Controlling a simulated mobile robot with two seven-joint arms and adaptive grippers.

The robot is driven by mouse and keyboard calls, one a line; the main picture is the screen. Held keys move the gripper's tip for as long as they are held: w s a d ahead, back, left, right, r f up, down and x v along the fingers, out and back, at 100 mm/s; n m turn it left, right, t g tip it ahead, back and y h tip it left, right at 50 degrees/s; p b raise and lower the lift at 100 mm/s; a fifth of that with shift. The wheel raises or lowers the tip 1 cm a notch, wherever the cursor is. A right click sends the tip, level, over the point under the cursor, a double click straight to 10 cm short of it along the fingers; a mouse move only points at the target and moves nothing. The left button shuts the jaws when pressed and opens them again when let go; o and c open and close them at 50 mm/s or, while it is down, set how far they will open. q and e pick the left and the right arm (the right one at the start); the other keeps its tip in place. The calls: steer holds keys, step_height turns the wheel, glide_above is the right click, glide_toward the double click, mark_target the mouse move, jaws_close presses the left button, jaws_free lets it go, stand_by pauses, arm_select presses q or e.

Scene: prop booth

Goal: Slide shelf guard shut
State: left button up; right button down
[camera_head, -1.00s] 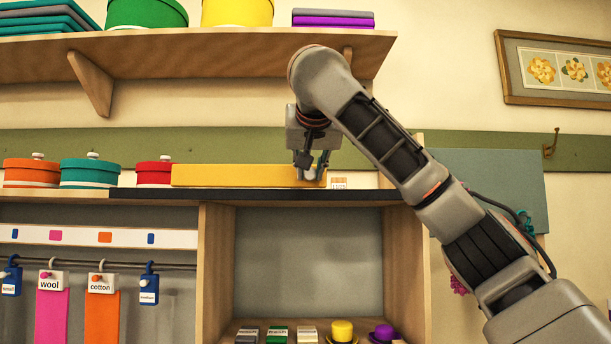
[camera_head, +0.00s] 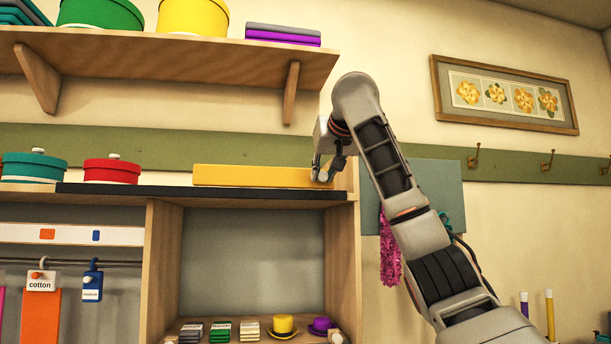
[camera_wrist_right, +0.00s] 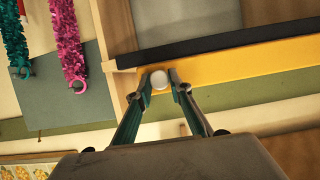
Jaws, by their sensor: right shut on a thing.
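The shelf guard (camera_head: 255,176) is a long yellow bar standing along the black rail (camera_head: 200,192) on top of the wooden shelf unit. Its right end is close to the upright wooden end post (camera_head: 346,177); I cannot tell whether they touch. My right gripper (camera_head: 323,173) is at the guard's right end. In the right wrist view the fingers of my right gripper (camera_wrist_right: 159,82) are shut on the guard's round white knob (camera_wrist_right: 159,81). The yellow guard (camera_wrist_right: 255,68) runs off to the right there, beside the black rail (camera_wrist_right: 225,43). My left gripper is not in view.
A red box (camera_head: 112,171) and a teal box (camera_head: 34,167) stand left of the guard. An upper shelf (camera_head: 170,62) holds round boxes and folded cloths. A grey-green board (camera_head: 440,190) with a pink garland (camera_head: 389,250) hangs on the right.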

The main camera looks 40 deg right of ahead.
steer(key=shift+s+d, duration=0.25)
steer(key=shift+d, duration=0.05)
steer(key=shift+r, duration=0.1)
steer(key=c, duration=1.8)
jaws_free()
steer(key=shift+d, duration=0.1)
steer(key=shift+s+d, duration=0.1)
steer(key=shift+v, duration=6)
